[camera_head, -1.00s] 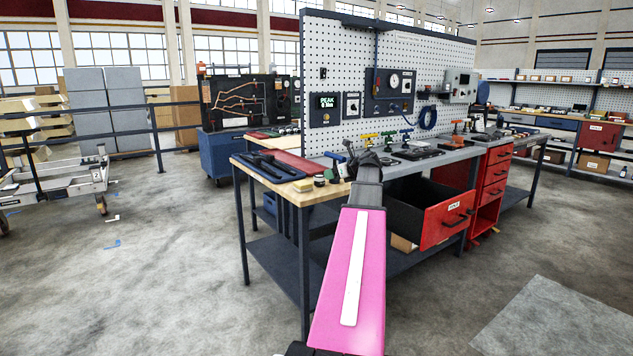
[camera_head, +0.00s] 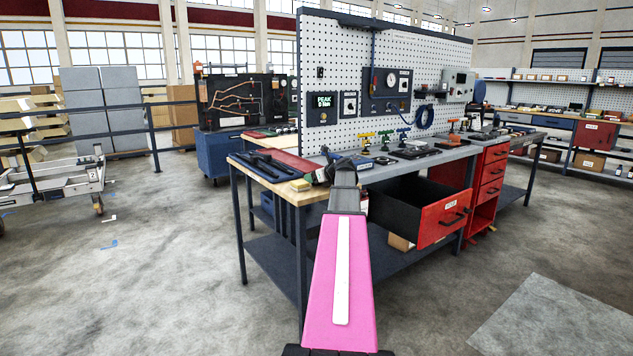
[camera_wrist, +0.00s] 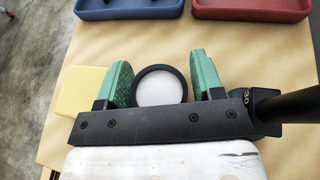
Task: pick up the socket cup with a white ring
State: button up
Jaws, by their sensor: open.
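In the wrist view, a round cup (camera_wrist: 159,88) with a dark rim and a whitish inside stands on the wooden bench top. It is between the two green finger pads of my gripper (camera_wrist: 160,72). The fingers are open, with a gap beside the cup on each side; the left gap looks very small. My gripper's dark palm bar hides the near edge of the cup. In the head view my gripper (camera_head: 318,175) is over the left end of the workbench (camera_head: 283,196), and the cup is hidden behind it and my arm.
A yellow block (camera_wrist: 80,92) lies close left of the fingers. A black rod-like tool (camera_wrist: 290,107) lies close on the right. A blue tray (camera_wrist: 130,9) and a red tray (camera_wrist: 252,10) lie beyond. An open red drawer (camera_head: 443,217) juts out below the bench.

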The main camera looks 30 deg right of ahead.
jog(key=c, duration=0.8)
jog(key=shift+r, duration=0.1)
